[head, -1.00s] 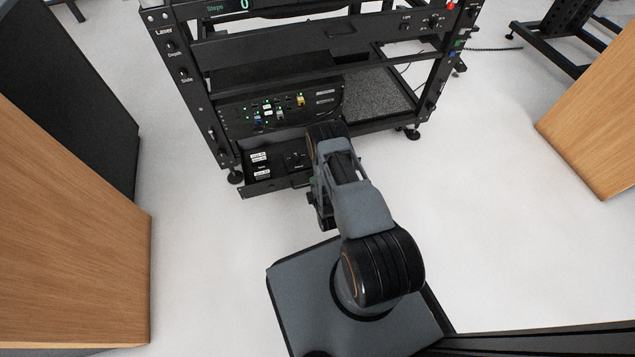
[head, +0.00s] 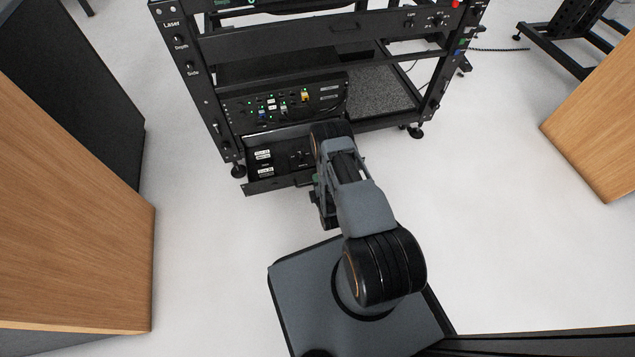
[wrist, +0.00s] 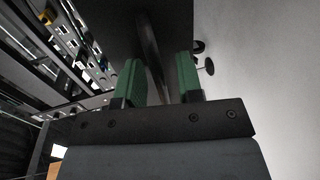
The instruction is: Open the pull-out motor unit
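The motor unit (head: 280,160) is the low black box with white labels at the bottom left of the rack. Its front panel stands forward of the rack's front. In the wrist view my gripper (wrist: 158,80) shows two green fingers, apart. A dark upright bar or edge (wrist: 152,55) runs between and beyond them. A gap shows between it and the right finger; I cannot tell whether it touches the left one, or whether it is the unit's handle.
The black rack (head: 215,120) holds a panel with lit connectors (head: 280,105) above the motor unit. Wooden cabinets stand at left (head: 70,220) and right (head: 595,130). A black stand (head: 570,35) is at the far right.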

